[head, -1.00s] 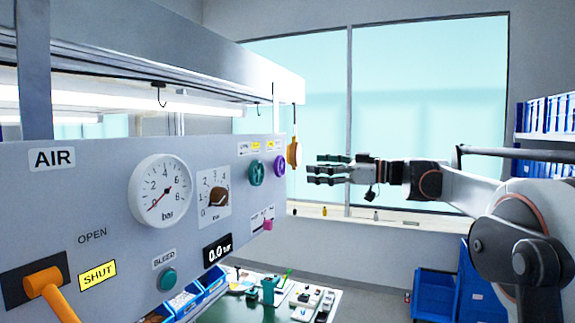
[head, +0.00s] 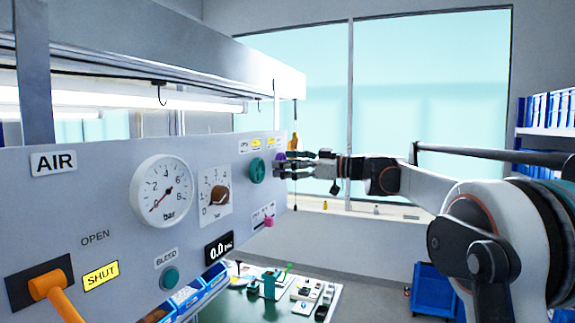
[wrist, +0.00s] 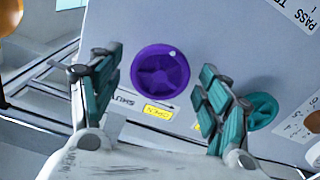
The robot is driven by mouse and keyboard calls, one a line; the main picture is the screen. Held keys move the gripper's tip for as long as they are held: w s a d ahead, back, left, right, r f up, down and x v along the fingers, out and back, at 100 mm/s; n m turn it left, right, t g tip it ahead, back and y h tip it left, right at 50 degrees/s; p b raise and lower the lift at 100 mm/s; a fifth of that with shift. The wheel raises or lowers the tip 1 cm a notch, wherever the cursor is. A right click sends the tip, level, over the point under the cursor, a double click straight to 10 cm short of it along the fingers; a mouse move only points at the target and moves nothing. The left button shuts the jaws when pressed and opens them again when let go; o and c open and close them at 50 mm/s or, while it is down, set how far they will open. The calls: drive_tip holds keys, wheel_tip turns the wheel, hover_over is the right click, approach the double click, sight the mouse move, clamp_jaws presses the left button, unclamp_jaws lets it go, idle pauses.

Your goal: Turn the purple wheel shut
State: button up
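The purple wheel (wrist: 160,72) is a round spoked handwheel on the grey panel, seen face-on in the wrist view. In the head view only a sliver of the purple wheel (head: 280,157) shows behind my fingers. My gripper (wrist: 157,80) is open, with one teal-padded finger set on each side of the wheel and visible gaps to it. In the head view my gripper (head: 283,166) is at the panel's right end. I cannot tell whether the fingertips reach the wheel's depth. A yellow label (wrist: 158,113) with an arrow sits beside the wheel.
A teal wheel (wrist: 262,110) is close beside my right finger; it also shows in the head view (head: 257,170). A pink knob (head: 269,221) sits lower on the panel. The orange lever (head: 48,284) is far left.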

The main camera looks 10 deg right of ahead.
drive_tip(key=c, duration=0.8)
drive_tip(key=shift+m, duration=0.3)
drive_tip(key=shift+f+m+p, duration=0.1)
drive_tip(key=shift+m+p, duration=0.25)
drive_tip(key=shift+m, duration=17.25)
